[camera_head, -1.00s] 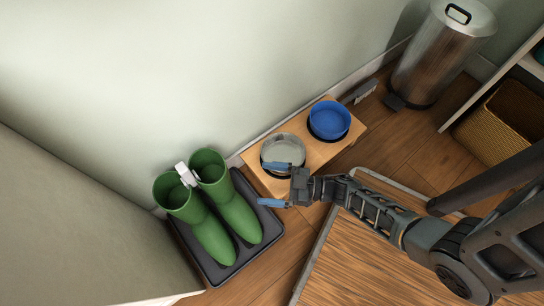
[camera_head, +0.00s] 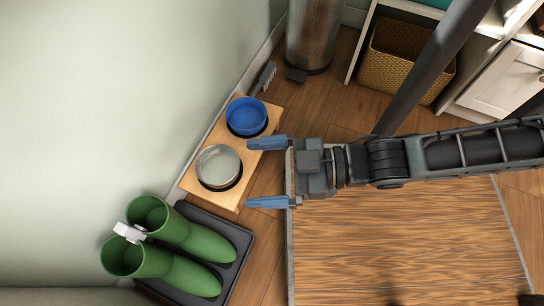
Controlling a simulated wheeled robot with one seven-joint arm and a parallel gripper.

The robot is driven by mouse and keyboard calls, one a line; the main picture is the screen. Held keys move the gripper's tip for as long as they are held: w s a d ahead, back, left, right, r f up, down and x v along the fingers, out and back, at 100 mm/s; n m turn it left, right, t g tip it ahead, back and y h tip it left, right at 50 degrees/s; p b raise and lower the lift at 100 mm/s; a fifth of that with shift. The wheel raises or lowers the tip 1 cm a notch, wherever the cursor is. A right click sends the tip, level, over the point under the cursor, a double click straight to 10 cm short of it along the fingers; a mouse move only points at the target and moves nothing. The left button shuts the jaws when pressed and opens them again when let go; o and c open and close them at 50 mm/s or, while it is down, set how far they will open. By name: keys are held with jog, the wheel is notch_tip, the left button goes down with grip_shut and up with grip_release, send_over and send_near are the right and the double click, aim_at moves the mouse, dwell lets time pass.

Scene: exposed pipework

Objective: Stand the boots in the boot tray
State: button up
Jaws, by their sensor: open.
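Two green boots stand side by side in the black boot tray (camera_head: 241,238) at the lower left; one is the upper boot (camera_head: 190,234), the other the lower boot (camera_head: 172,271). A white tag or clip (camera_head: 129,232) sits at their tops, between the two openings. The boots' soles are hidden from above. My gripper (camera_head: 268,173) is open and empty, its two blue fingers pointing left. It is up and to the right of the boots, apart from them, and appears beside the wooden bowl stand.
A wooden stand (camera_head: 233,196) holds a metal bowl (camera_head: 218,166) and a blue bowl (camera_head: 246,116) along the wall. Behind are a brush (camera_head: 265,76), a metal bin (camera_head: 312,36) and a wicker basket (camera_head: 400,62). Wooden floor lies open around the mat (camera_head: 400,240).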

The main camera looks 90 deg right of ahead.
notch_tip(320, 180, up, 7)
jog(key=s+a+m+g, duration=0.1)
jog(key=shift+s+a, duration=0.3)
jog(key=shift+a, duration=0.05)
